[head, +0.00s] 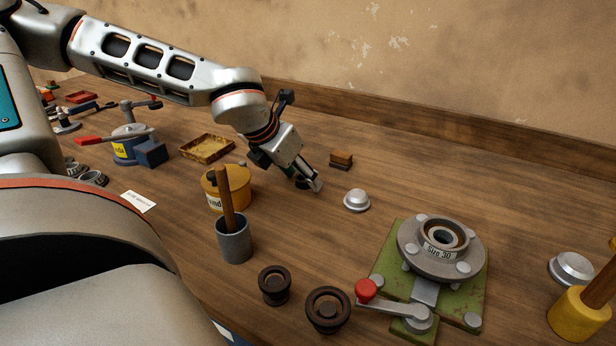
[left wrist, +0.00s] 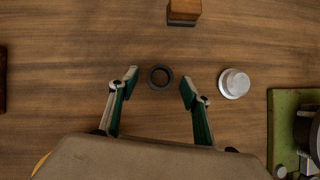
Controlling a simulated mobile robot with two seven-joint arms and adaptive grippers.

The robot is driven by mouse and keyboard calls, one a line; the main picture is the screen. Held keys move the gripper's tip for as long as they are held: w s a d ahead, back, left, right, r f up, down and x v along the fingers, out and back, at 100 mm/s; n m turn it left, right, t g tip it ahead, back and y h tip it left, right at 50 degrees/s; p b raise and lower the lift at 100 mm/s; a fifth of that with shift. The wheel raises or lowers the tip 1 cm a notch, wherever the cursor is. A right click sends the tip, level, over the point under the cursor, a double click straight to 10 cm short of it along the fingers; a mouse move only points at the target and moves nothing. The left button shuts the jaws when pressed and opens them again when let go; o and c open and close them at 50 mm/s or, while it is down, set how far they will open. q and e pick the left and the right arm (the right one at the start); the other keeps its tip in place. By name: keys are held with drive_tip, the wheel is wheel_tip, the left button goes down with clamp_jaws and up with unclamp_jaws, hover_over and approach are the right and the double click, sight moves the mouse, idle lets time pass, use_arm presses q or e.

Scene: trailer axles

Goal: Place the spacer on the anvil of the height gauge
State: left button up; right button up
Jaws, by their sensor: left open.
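A small dark ring, which looks like the spacer (left wrist: 151,79), lies flat on the wooden bench. In the left wrist view it sits between the tips of my left gripper (left wrist: 160,85), with a gap on each side. In the head view my left gripper (head: 308,183) points down low over the bench and mostly hides the ring. The gripper is open and holds nothing. I cannot make out the height gauge or its anvil for certain. My right gripper is not in view.
A silver cap (head: 357,200) stands just right of the gripper, and a small wooden block (head: 341,159) behind it. A hub on a green plate (head: 383,263) is further right. A yellow tin (head: 236,187), a grey cup (head: 234,244) and two dark rings (head: 275,287) stand nearer.

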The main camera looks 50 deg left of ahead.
sight(300, 180)
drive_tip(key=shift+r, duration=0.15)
use_arm(q)
drive_tip(key=c, duration=1.1)
drive_tip(key=shift+c, duration=1)
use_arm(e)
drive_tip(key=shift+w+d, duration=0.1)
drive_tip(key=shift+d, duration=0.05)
use_arm(q)
wheel_tip(300, 180, up, 7)
drive_tip(key=shift+w+r+p, duration=0.1)
drive_tip(key=shift+r+p, duration=0.1)
drive_tip(key=shift+p, duration=0.4)
wheel_tip(300, 180, up, 13)
drive_tip(key=p, duration=0.1)
drive_tip(key=shift+f, duration=0.15)
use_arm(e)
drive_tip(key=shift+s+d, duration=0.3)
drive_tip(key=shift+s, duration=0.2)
